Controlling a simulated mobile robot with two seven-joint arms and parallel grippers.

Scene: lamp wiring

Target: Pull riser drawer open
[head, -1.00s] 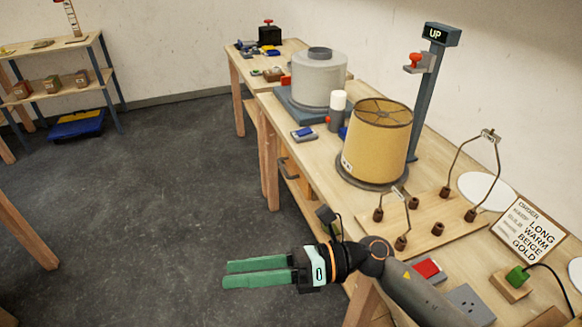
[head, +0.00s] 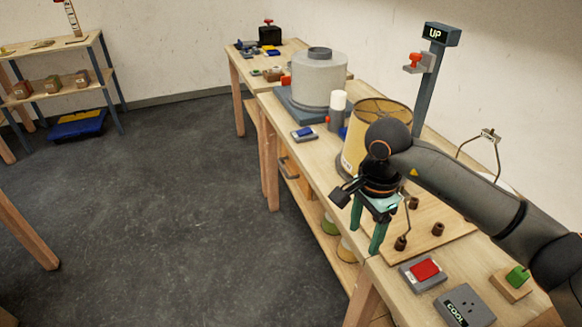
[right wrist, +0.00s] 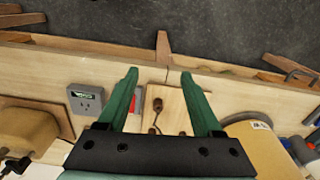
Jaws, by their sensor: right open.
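A grey bar handle (head: 288,169) shows under the front edge of the long bench, on what looks like a drawer front, mostly hidden by the bench top. I cannot tell how far the drawer is open. A similar grey handle (right wrist: 299,73) shows at the right in the right wrist view. My right gripper (head: 368,240) is open and empty, pointing down over the bench's front edge beside the wooden peg board (head: 455,232). It is well apart from the handle. In the right wrist view its green fingers (right wrist: 160,78) are spread above the board. My left gripper is not in view.
A beige lampshade (head: 355,150) stands close behind my right gripper. A red-button box (head: 425,270) and a grey socket box (head: 465,305) lie to its right. Green and yellow rolls (head: 346,250) sit on the lower shelf. The floor (head: 170,210) in front is clear.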

